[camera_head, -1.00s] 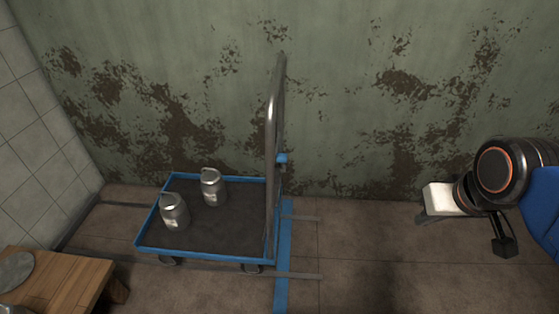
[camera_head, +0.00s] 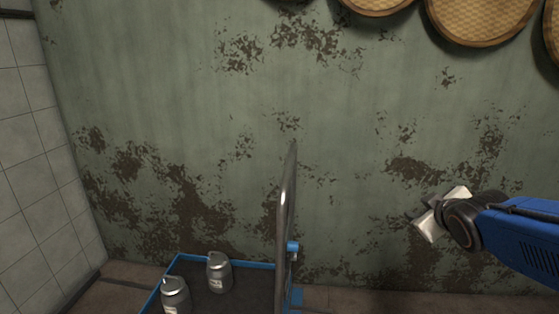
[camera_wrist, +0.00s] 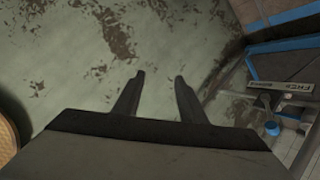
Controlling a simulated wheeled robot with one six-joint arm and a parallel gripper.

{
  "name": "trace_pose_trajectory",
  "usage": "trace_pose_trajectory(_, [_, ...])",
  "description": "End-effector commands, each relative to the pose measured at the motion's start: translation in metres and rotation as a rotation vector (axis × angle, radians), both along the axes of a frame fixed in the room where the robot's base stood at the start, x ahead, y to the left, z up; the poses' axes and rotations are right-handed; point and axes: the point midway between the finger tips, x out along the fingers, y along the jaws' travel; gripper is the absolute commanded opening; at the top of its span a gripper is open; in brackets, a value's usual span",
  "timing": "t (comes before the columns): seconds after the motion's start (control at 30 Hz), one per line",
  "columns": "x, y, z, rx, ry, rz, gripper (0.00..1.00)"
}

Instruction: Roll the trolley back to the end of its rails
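The trolley is a low blue-edged cart with a dark deck (camera_head: 248,300) and a tall grey metal handle (camera_head: 287,200) at its right end. Its lower part and wheels are cut off by the bottom of the head view. My gripper (camera_head: 422,218) is in front of the wall, right of the handle and well apart from it. In the wrist view my gripper's two fingers (camera_wrist: 159,78) are spread with nothing between them. The rails are not clearly visible now.
Two metal milk cans (camera_head: 219,272) (camera_head: 175,297) stand on the trolley. A stained green wall (camera_head: 350,150) is behind, with a tiled wall (camera_head: 25,150) at left. Round woven-looking discs (camera_head: 480,15) are at the top right. The space between handle and gripper looks clear.

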Motion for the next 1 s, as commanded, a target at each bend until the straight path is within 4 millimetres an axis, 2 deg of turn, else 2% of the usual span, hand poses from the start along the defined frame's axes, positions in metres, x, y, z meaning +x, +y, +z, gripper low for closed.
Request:
trace_pose_trajectory(0.03, [0.019, 0.007, 0.004, -0.042, -0.042, 0.056, 0.38])
trace_pose_trajectory(0.2, [0.073, 0.043, 0.025, -0.184, -0.216, 0.276, 0.38])
trace_pose_trajectory(0.3, [0.097, 0.071, 0.032, -0.254, -0.319, 0.412, 0.38])
trace_pose_trajectory(0.43, [0.117, 0.109, 0.038, -0.324, -0.456, 0.592, 0.38])
trace_pose_trajectory(0.57, [0.125, 0.148, 0.037, -0.367, -0.598, 0.771, 0.38])
trace_pose_trajectory(0.7, [0.120, 0.186, 0.034, -0.381, -0.758, 0.956, 0.38])
trace_pose_trajectory(0.83, [0.108, 0.209, 0.029, -0.364, -0.888, 1.088, 0.38])
trace_pose_trajectory(1.0, [0.095, 0.222, 0.027, -0.336, -0.992, 1.183, 0.38])
